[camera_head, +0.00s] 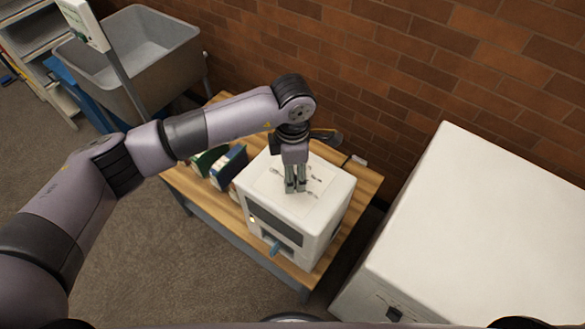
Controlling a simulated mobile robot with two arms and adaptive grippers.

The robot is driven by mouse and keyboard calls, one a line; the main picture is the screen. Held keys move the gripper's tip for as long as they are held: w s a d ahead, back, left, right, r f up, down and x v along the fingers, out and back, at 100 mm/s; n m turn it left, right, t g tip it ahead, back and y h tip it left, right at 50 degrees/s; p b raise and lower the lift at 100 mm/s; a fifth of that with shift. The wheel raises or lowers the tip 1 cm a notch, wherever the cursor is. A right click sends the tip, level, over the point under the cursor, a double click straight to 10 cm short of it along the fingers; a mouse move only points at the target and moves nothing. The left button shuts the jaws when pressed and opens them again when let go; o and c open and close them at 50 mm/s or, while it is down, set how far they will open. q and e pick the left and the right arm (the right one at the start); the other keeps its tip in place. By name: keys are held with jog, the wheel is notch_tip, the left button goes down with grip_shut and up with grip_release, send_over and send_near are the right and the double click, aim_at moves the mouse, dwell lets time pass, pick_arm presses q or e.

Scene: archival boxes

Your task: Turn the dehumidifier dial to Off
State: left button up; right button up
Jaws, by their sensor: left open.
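The dehumidifier (327,207) is a white box on a wooden table. It has a dark front panel and a blue piece low on its front. Its top carries a marked panel with small dark markings. My left gripper (295,188) points down over the middle of this panel, its fingertips at or just above the surface. It is open, with the fingers only a little apart. I cannot make out the dial; the gripper covers the middle of the panel. I cannot tell whether the fingers touch anything. My right gripper is not in view.
Green and blue books or binders (229,165) stand left of the dehumidifier on the wooden table (331,258). A big white cabinet (470,230) stands to the right. A grey bin (140,52) is at the back left. A brick wall (400,60) closes the back.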

pick_arm(q)
jog(key=shift+f, duration=0.45)
jog(key=shift+c, duration=0.2)
jog(key=c, duration=1.1)
